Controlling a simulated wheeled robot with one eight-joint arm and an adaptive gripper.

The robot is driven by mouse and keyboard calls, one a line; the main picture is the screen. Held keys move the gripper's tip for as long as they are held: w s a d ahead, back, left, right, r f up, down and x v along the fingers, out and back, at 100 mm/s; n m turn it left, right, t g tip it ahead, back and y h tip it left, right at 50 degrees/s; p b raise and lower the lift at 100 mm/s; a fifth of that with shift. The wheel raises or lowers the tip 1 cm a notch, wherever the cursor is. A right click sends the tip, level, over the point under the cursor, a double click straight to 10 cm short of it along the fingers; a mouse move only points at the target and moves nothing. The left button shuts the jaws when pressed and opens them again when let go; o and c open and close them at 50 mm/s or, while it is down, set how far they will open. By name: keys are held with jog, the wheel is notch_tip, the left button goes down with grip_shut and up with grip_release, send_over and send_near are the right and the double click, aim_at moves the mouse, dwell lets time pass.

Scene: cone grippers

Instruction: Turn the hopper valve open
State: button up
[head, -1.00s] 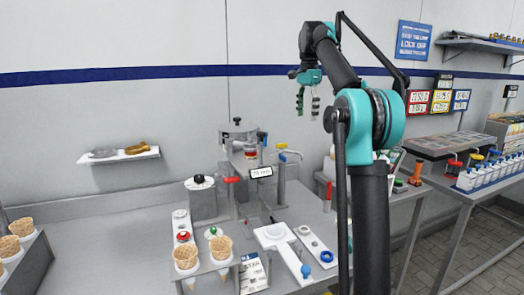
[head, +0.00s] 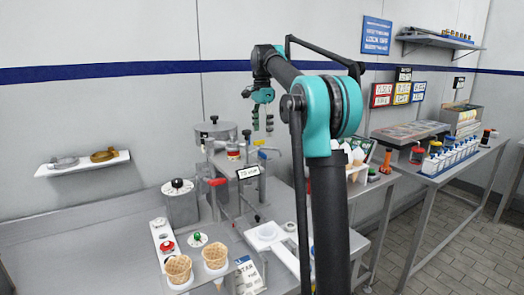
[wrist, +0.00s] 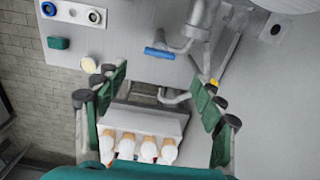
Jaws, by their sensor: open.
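The grey metal machine (head: 225,160) stands on the bench with a round hopper-like drum (head: 214,132) on top. It carries a red handle (head: 217,182) on its left and a pipe with a yellow and blue handle (head: 260,146) on its right. In the wrist view a blue handle (wrist: 158,53) sits on a grey pipe, with a yellow tip (wrist: 214,83) nearby. I cannot tell which handle is the hopper valve. My gripper (head: 262,122) hangs open and empty above and right of the machine. Both green fingers show spread apart in the wrist view (wrist: 160,95).
Waffle cones (head: 178,268) stand in a holder at the front. A row of white-filled cones (wrist: 140,148) lies below the fingers in the wrist view. A label sign (head: 247,173) is on the machine's front. A small wall shelf (head: 82,168) is at left.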

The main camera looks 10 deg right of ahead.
aim_at(262, 155)
notch_tip(262, 155, down, 9)
jog(key=shift+r, duration=0.1)
dwell(0.4)
jog(key=c, duration=1.2)
jog(key=shift+o, duration=0.2)
